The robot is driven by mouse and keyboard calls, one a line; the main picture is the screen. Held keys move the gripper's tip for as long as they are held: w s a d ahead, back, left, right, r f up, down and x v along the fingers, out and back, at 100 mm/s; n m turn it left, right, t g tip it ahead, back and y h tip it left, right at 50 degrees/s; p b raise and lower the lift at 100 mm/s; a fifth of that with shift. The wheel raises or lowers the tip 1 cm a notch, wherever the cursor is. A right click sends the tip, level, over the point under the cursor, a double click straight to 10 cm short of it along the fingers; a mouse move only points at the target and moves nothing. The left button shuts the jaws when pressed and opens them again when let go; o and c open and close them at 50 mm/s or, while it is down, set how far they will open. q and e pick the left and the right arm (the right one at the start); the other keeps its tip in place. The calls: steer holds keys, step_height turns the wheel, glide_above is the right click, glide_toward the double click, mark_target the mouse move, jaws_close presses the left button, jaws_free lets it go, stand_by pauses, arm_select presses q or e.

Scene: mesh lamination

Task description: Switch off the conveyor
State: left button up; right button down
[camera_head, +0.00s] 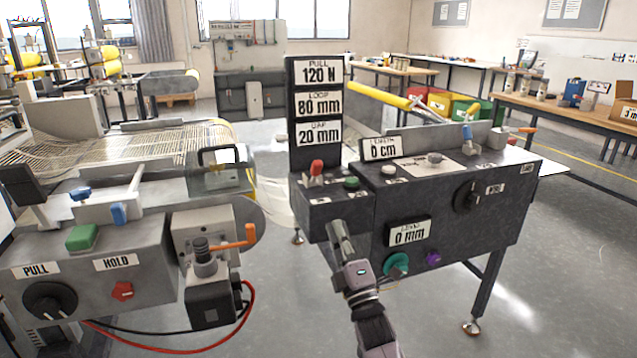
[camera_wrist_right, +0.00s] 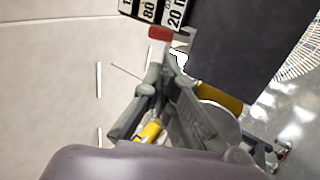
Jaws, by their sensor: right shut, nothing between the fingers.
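A red-topped lever (camera_head: 316,168) stands on the small black box at the left end of the dark control console (camera_head: 460,225). A green button (camera_head: 351,183) sits beside it to the right. My right gripper (camera_head: 338,230) is shut and empty, in front of the small box and below the lever and button. In the right wrist view, the red-topped lever (camera_wrist_right: 165,33) appears just beyond the tips of my right gripper (camera_wrist_right: 173,62); I cannot tell whether they touch. My left gripper is not in view.
A sign column (camera_head: 315,102) reading 120 N, 80 mm and 20 mm rises behind the lever. At left, a grey machine (camera_head: 95,265) carries PULL and HOLD controls and mesh strands. A teal knob (camera_head: 396,264) is close to my right arm. Open floor lies between the machines.

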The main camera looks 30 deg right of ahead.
mark_target(317, 172)
steer(key=x, duration=1.3)
steer(key=shift+w+d+r, duration=0.1)
steer(key=shift+w+r, duration=0.15)
steer(key=shift+w, duration=0.15)
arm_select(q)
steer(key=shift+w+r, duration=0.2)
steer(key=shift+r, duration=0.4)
arm_select(e)
steer(key=shift+w, duration=0.1)
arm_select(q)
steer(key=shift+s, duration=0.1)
